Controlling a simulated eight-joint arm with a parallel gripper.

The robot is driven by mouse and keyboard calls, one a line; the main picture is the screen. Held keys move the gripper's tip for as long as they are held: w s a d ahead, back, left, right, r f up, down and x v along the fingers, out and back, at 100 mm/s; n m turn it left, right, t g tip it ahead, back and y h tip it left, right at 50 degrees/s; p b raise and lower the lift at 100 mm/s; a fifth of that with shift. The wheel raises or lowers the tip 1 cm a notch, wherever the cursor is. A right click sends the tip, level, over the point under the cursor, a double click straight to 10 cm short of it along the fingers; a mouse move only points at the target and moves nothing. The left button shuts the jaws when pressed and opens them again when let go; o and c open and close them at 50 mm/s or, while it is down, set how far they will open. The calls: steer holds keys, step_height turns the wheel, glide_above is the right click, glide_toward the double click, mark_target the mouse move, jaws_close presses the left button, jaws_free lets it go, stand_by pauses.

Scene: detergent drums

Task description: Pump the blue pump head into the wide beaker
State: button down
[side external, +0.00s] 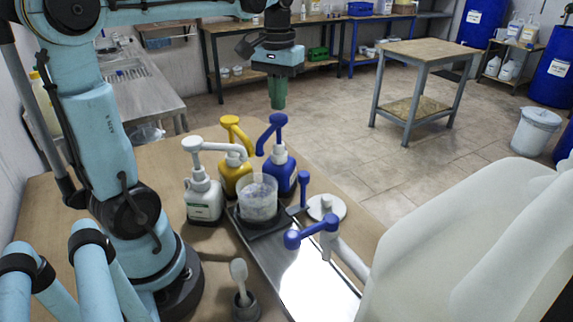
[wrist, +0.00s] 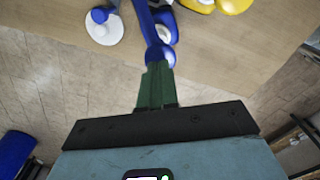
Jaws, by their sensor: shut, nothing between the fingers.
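The blue pump bottle (side external: 281,172) stands upright at the back of the bench, its blue pump head (side external: 278,120) raised on top and its spout pointing left. The wide beaker (side external: 258,196), clear and round, stands on a dark base in front of it. My gripper (side external: 278,104) has green fingers, shut and empty, pointing down just above the pump head. In the wrist view the fingertips (wrist: 157,66) overlap the near end of the blue pump head (wrist: 152,32); whether they touch is not clear. The beaker's contents are hard to make out.
A white pump bottle (side external: 203,197) and a yellow one (side external: 236,175) stand left of the blue one. A white disc (side external: 333,207), a blue tap (side external: 312,233) and a large white drum (side external: 470,250) are to the right. A grey scoop (side external: 240,275) stands in front.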

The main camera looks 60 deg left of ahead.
mark_target(278, 116)
steer(key=shift+f, duration=0.15)
steer(key=shift+f, duration=2.7)
steer(key=shift+r, duration=2.85)
step_height(278, 116, up, 6)
steer(key=s+d+f+m+t, duration=0.4)
steer(key=d+f+m+t, duration=0.2)
steer(key=d+f, duration=0.7)
steer(key=shift+d+f+t, duration=0.35)
steer(key=shift+d+t, duration=0.15)
steer(key=shift+t, duration=0.1)
